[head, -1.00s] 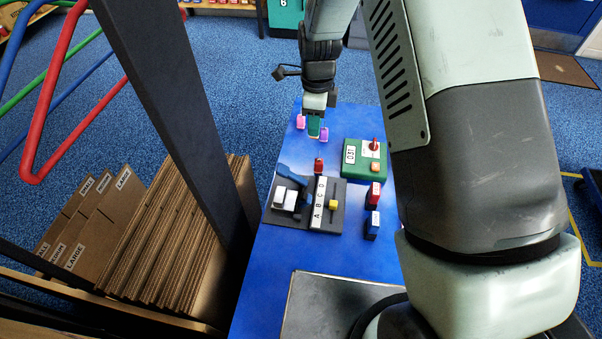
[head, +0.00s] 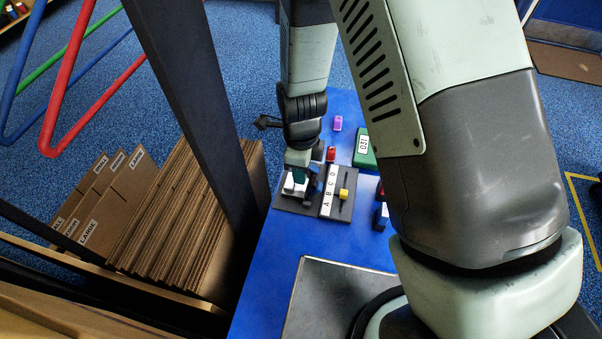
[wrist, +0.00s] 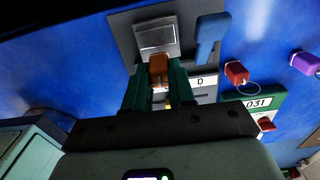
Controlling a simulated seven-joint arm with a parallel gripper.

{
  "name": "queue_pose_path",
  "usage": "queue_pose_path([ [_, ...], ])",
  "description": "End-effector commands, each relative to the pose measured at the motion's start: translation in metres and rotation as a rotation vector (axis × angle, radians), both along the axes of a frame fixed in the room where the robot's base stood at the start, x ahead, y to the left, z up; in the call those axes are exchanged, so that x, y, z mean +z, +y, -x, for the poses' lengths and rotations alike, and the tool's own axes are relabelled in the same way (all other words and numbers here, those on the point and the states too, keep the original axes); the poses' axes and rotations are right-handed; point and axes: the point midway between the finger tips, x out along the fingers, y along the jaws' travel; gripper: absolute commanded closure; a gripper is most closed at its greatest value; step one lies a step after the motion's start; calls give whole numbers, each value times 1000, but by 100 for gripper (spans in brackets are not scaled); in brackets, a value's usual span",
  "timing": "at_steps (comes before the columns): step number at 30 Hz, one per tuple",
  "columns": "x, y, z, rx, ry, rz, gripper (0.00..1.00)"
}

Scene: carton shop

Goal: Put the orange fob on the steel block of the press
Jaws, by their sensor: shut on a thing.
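The orange fob (wrist: 158,68) is between the green fingertips of my gripper (wrist: 155,88), which is shut on it. The press's steel block (wrist: 157,36) lies just beyond the fob in the wrist view; I cannot tell whether they touch. In the head view my gripper (head: 299,176) points down over the left part of the press (head: 286,204) and partly hides the block (head: 290,186). The press's blue lever (wrist: 209,38) stands right of the block in the wrist view. The fob cannot be made out in the head view.
A strip lettered A to D (head: 328,192) and a yellow knob (head: 343,193) are right of the block. A red fob (head: 331,154), a purple fob (head: 337,123) and a green box marked 031 (head: 364,147) stand beyond.

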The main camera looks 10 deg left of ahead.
Motion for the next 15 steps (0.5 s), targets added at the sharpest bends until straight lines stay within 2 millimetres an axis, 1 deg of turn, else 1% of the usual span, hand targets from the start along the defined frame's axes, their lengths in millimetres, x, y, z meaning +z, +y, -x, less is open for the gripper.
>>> queue_pose_path([
  [1, -9, -1, 1, 1, 3, 2, 100],
  [3, -18, 0, 0, 0, 3, 1, 100],
  [5, -22, 0, 0, 1, 2, 0, 100],
  [15, -25, 0, 0, 1, 1, 0, 100],
])
